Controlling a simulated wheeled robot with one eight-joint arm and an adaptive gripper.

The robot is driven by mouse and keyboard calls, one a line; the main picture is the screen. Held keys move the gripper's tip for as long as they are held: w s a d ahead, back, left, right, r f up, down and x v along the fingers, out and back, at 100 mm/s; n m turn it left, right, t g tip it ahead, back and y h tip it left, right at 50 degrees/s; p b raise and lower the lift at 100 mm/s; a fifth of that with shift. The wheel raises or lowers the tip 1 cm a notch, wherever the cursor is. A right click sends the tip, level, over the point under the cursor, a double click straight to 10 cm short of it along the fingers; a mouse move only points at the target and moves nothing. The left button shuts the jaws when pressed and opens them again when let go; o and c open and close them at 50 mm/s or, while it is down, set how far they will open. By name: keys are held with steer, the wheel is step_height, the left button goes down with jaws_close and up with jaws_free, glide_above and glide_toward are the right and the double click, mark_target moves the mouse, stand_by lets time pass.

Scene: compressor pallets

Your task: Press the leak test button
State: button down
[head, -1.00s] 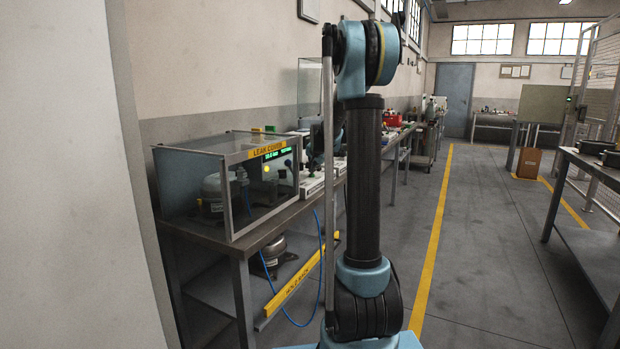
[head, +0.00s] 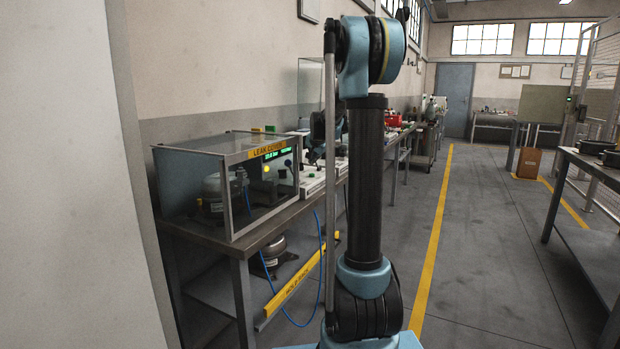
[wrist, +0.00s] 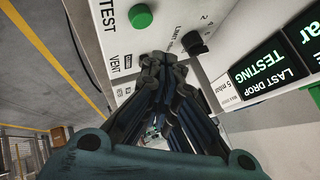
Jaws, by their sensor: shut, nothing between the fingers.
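The round green button (wrist: 140,16) sits beside the word TEST on a white panel (wrist: 225,50) in the wrist view. My gripper (wrist: 160,62) is shut and empty, its fingertips over the panel below the button in the picture and apart from it. A black knob (wrist: 193,42) stands right of the fingertips. A dark display (wrist: 268,74) shows TESTING and LAST DROP in upside-down text. The word VENT shows left of the fingers. I cannot tell whether the fingertips touch the panel.
A clear-walled box marked LEAK COVER (head: 268,150) stands on the bench (head: 240,243), with a compressor (head: 212,188) inside. A blue hose hangs in front of the bench. Another table (head: 590,240) is at the right; the aisle between (head: 480,250) is clear.

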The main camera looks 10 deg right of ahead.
steer(key=shift+r, duration=1.25)
steer(key=shift+s, duration=0.1)
steer(key=s+a+f+n+g, duration=0.1)
steer(key=s+f+n+g, duration=0.15)
steer(key=s, duration=1.35)
steer(key=s+f+n+g, duration=0.15)
steer(key=s+f, duration=0.25)
steer(key=s, duration=1.1)
steer(key=s+f+n+g, duration=0.1)
steer(key=s+f+n, duration=0.1)
steer(key=s+f, duration=0.5)
steer(key=s+f+n+g, duration=0.2)
steer(key=s+f, duration=0.6)
steer(key=s, duration=1)
steer(key=shift+a+f+n, duration=0.2)
steer(key=shift+a+n, duration=0.1)
steer(key=shift+n, duration=0.3)
steer(key=shift+s, duration=0.1)
